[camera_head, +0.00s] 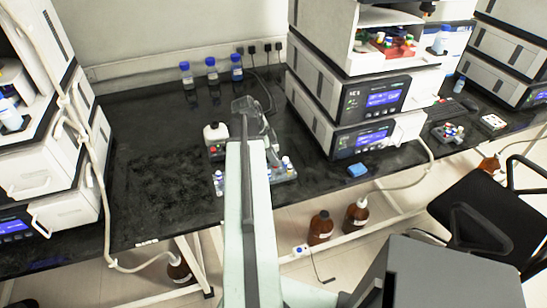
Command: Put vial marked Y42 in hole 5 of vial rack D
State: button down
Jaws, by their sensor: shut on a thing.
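My arm reaches up from the bottom middle over the black bench. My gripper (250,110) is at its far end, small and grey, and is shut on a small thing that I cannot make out. A dark rack (290,179) holding small vials with blue, red and white caps (287,163) stands just right of my arm. More small vials (218,183) stand left of the arm, near the front edge. My arm hides the bench between these groups. No marking, rack letter or hole number is readable, so I cannot tell which is Y42 or rack D.
Three blue-capped bottles (212,70) stand along the wall. Stacked instruments (345,95) rise at the right, and others (45,165) at the left. A blue object (357,170) lies near the front edge. Bench left of the vials (150,170) is clear.

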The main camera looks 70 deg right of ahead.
jog(key=shift+f, duration=0.25)
jog(key=c, duration=0.9)
grip_release()
jog(key=shift+r, duration=0.1)
jog(key=shift+r+p, duration=2.9)
jog(key=shift+r, duration=0.05)
